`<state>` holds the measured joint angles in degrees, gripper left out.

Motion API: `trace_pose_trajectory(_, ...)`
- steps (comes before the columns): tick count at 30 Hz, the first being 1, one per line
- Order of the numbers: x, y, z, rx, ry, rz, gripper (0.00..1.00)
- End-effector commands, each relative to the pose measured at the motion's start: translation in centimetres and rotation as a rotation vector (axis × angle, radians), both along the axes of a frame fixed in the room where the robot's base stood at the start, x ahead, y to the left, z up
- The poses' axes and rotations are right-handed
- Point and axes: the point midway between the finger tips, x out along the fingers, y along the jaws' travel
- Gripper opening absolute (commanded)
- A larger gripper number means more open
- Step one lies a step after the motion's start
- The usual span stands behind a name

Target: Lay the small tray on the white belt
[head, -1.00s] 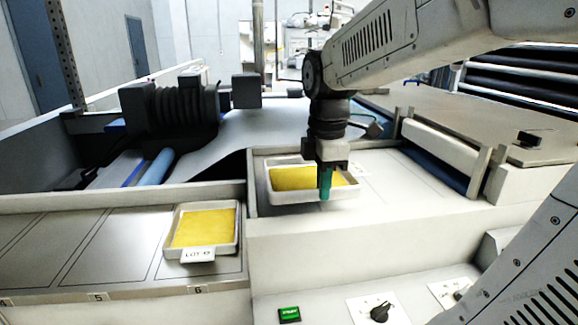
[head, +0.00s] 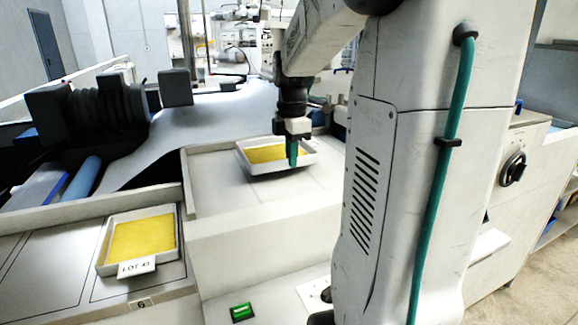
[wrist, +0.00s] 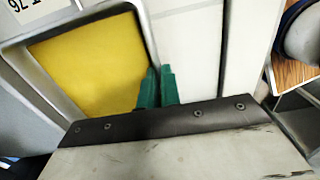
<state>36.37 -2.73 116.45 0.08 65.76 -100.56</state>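The small tray (head: 308,158) is white and shallow with a yellow sheet inside. In the head view it is over the pale raised panel (head: 225,190), slightly tilted, with a dark shadow under its near edge. My gripper (head: 292,155) points down at its near right side. In the wrist view the green fingertips (wrist: 158,88) stand on either side of the tray's rim (wrist: 146,30), close together and shut on it. The white belt appears to be the smooth pale sheet (head: 225,115) behind the panel. My arm hides part of the right side.
A second white tray (head: 174,235) with a yellow sheet and a lot tag lies on the grey shelf (head: 50,270) at lower left. Black rollers (head: 105,115) stand at back left. A raised wall (head: 95,205) edges the shelf. A green button (head: 242,312) is in front.

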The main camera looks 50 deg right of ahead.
Motion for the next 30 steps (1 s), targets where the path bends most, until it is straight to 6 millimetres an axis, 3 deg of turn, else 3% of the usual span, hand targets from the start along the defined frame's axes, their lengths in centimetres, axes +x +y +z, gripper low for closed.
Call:
trace_pose_trajectory(6, 0.0, 0.1, -2.8, 0.001, 0.002, 0.001, 0.0)
trace_pose_trajectory(17, 0.0, 0.1, -3.2, 0.0, 0.001, 0.001, 0.0)
trace_pose_trajectory(20, 0.0, 0.2, -3.2, 0.0, 0.001, 0.001, 0.27)
trace_pose_trajectory(30, 0.0, 0.1, -2.9, 0.0, 0.001, 0.001, 0.27)
